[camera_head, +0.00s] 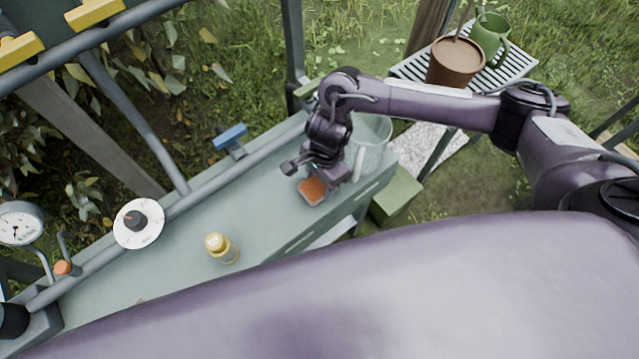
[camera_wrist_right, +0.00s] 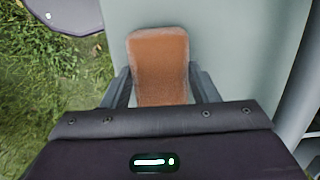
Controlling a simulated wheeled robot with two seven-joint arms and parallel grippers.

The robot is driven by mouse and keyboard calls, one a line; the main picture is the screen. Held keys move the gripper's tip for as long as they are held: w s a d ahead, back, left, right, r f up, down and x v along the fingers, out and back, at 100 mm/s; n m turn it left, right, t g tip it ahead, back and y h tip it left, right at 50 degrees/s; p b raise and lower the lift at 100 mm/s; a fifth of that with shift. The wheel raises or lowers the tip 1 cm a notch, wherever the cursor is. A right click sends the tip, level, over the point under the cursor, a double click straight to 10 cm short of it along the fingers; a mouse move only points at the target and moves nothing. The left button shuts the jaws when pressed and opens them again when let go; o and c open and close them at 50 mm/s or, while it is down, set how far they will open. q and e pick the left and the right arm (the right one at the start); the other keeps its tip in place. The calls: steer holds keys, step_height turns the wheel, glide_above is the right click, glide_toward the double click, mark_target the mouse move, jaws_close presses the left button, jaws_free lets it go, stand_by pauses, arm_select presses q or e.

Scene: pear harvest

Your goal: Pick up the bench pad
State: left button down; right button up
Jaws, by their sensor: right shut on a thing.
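The bench pad (camera_head: 313,191) is a small orange-brown rectangular pad with a pale edge, at the right part of the green-grey bench top (camera_head: 190,262). In the right wrist view the pad (camera_wrist_right: 158,58) lies between the two fingers. My right gripper (camera_head: 316,178) is shut on the pad, its fingers on either side of it; it also shows in the right wrist view (camera_wrist_right: 160,88). I cannot tell whether the pad touches the bench. Part of the pad is hidden under the gripper. My left gripper is not in view.
A clear glass container (camera_head: 372,140) stands right behind the gripper. A yellow-capped bottle (camera_head: 221,248) stands at the bench front. A grey rail with a white dial (camera_head: 138,223) and a blue clamp (camera_head: 230,136) runs along the back. A slatted stand (camera_head: 425,68) holds a brown pot (camera_head: 455,63).

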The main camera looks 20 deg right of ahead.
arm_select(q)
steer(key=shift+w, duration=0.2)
